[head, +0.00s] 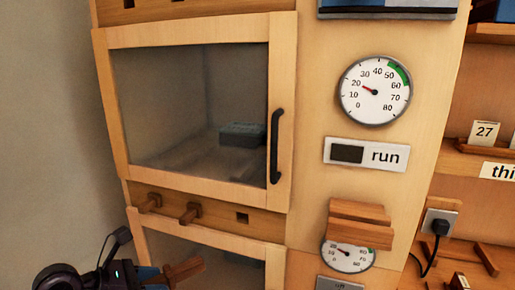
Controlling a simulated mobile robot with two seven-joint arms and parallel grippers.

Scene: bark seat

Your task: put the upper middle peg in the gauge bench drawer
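A dark square hole (242,218) is at the rail's right. My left gripper (158,275) is at the bottom left, below the pegs and in front of the lower door. It appears shut on another wooden peg (186,269), which points right and slightly up. My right gripper is out of view. I cannot make out the gauge bench drawer.
The upper glass door (190,110) with its black handle (276,145) is shut; a dark block (243,134) is inside. A round gauge (374,91) and a "run" sign (366,154) are to the right. A wooden piece (360,222) juts out over a lower gauge (348,254).

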